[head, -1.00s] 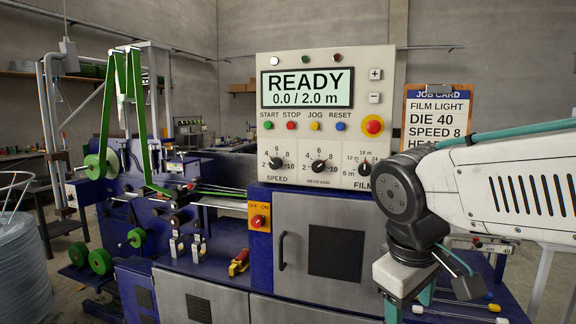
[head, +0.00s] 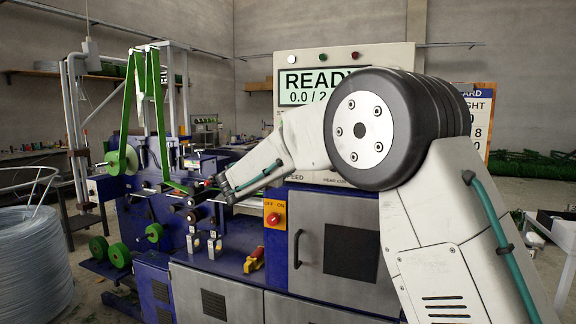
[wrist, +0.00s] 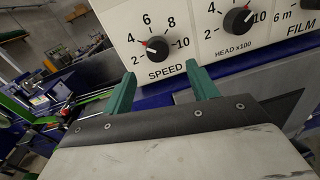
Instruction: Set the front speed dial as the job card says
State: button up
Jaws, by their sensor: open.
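The front speed dial (wrist: 157,49) is a black knob on a cream panel, above the SPEED label in the wrist view. Its red mark points up-left, near 4. My gripper (wrist: 160,72) is open and empty. Its two teal fingers end just below the dial, one toward each side, apart from it. In the head view my arm hides the dial. The job card (head: 481,88) is on an orange board, mostly behind my arm; an 8 shows at its right edge. The display (head: 312,87) shows READY, partly covered.
The HEAD dial (wrist: 237,20) sits right of the speed dial, with a FILM label further right. A red OFF/ON switch (head: 273,219) is on the cabinet below. A wire coil (head: 32,262) stands at the far left.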

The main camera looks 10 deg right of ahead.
jog(key=x, duration=0.7)
jog(key=shift+w, duration=0.45)
jog(key=shift+c, duration=0.2)
jog(key=c, duration=0.9)
